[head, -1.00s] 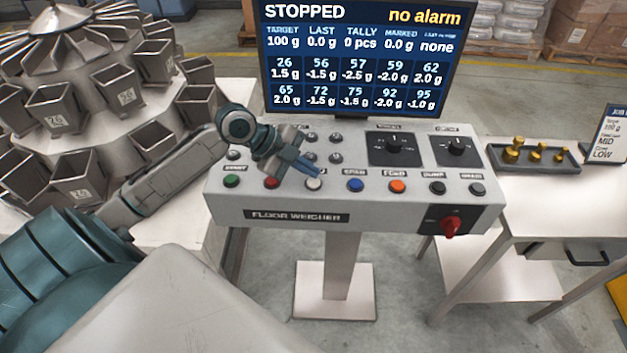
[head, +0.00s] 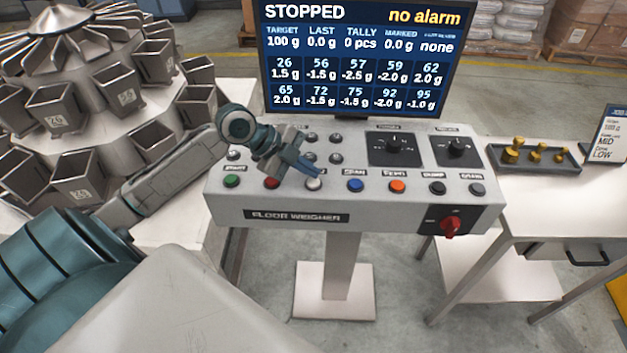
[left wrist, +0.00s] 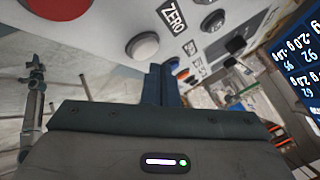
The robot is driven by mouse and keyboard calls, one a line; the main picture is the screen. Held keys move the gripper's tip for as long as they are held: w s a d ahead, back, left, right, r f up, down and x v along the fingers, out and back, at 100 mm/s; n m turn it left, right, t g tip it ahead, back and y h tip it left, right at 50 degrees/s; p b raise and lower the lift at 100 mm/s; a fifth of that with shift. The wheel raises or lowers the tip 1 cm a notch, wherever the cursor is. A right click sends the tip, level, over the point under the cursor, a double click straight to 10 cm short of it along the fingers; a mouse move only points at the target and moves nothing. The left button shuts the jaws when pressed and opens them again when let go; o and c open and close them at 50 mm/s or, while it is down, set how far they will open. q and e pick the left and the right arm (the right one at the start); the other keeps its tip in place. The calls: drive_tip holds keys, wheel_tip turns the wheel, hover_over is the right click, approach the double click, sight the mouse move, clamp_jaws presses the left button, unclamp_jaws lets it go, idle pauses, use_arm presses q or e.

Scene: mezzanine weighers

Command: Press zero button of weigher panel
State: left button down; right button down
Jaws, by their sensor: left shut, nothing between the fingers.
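The weigher panel (head: 420,211) is a light grey console marked FLOOR WEIGHER, with a row of coloured buttons along its front. The white button (head: 314,184) sits between the red and blue ones; in the left wrist view the white button (left wrist: 142,46) has a ZERO label (left wrist: 172,15) beside it. My left gripper (head: 315,172) is shut and empty, its blue fingertips just above and behind the white button in the head view. In the left wrist view the fingers (left wrist: 161,84) appear apart from the button. My right gripper is not in view.
A screen (head: 360,60) behind the panel reads STOPPED and no alarm. Red (head: 271,183) and blue (head: 355,185) buttons flank the white one. Knobs (head: 394,146) and a red switch (head: 449,228) are further right. A multi-bucket weigher (head: 110,85) stands left; a tray of brass weights (head: 560,160) lies right.

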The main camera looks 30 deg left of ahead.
use_arm(q)
drive_tip(key=shift+f, duration=0.15)
drive_tip(key=shift+f+b, duration=0.3)
drive_tip(key=shift+b, duration=0.1)
drive_tip(key=shift+f, duration=0.1)
idle(0.5)
drive_tip(key=shift+f+b, duration=0.35)
drive_tip(key=shift+b, duration=0.05)
drive_tip(key=shift+r, duration=0.1)
idle(0.4)
drive_tip(key=shift+r, duration=0.15)
drive_tip(key=shift+r+p, duration=0.6)
drive_tip(key=shift+r, duration=0.05)
